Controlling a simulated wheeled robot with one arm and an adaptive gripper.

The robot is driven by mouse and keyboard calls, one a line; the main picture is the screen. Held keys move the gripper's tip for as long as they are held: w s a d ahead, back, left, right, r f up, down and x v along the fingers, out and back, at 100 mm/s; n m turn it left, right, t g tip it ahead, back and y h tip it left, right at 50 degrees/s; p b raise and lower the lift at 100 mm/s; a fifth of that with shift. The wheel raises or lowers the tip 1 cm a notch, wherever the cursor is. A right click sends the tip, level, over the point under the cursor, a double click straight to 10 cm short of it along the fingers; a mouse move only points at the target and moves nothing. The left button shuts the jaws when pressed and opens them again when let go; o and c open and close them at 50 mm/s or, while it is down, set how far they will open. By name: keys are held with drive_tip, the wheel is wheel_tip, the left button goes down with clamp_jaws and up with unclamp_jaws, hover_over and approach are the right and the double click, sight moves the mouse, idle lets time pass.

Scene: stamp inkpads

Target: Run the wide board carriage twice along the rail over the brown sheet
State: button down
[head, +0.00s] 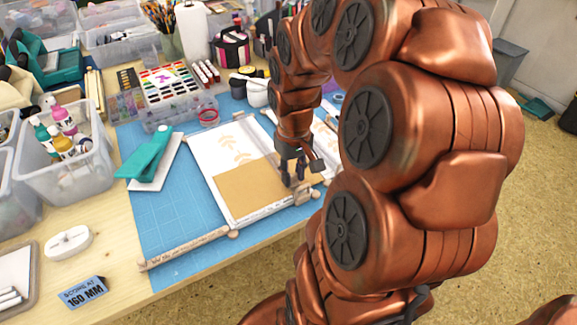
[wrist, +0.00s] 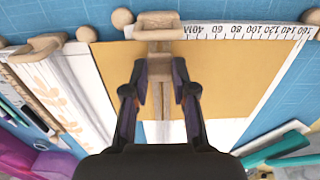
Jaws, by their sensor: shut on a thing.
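The brown sheet (head: 243,192) lies on the blue mat, over the lower part of a white sheet (head: 215,150). It also fills much of the wrist view (wrist: 235,70). The rail (head: 262,213), marked with a scale, runs along the sheet's front edge; its numbers show in the wrist view (wrist: 250,30). A wooden carriage (wrist: 153,31) sits at the rail, near the low-number end of the visible scale. My gripper (wrist: 162,80) is shut on the carriage's wooden grip (wrist: 160,66). In the head view, my gripper (head: 297,170) is at the brown sheet's right side. My fingers hide part of the carriage.
A teal stapler-like tool (head: 148,155) lies left of the sheets. Another wooden strip (head: 185,250) lies on the mat at front left. Bottle bins and a paint set (head: 170,85) stand behind.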

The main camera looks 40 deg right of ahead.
drive_tip(key=shift+s+a, duration=0.2)
drive_tip(key=shift+s, duration=0.45)
drive_tip(key=c, duration=0.9)
unclamp_jaws()
wheel_tip(320, 180, up, 12)
drive_tip(key=shift+r, duration=0.1)
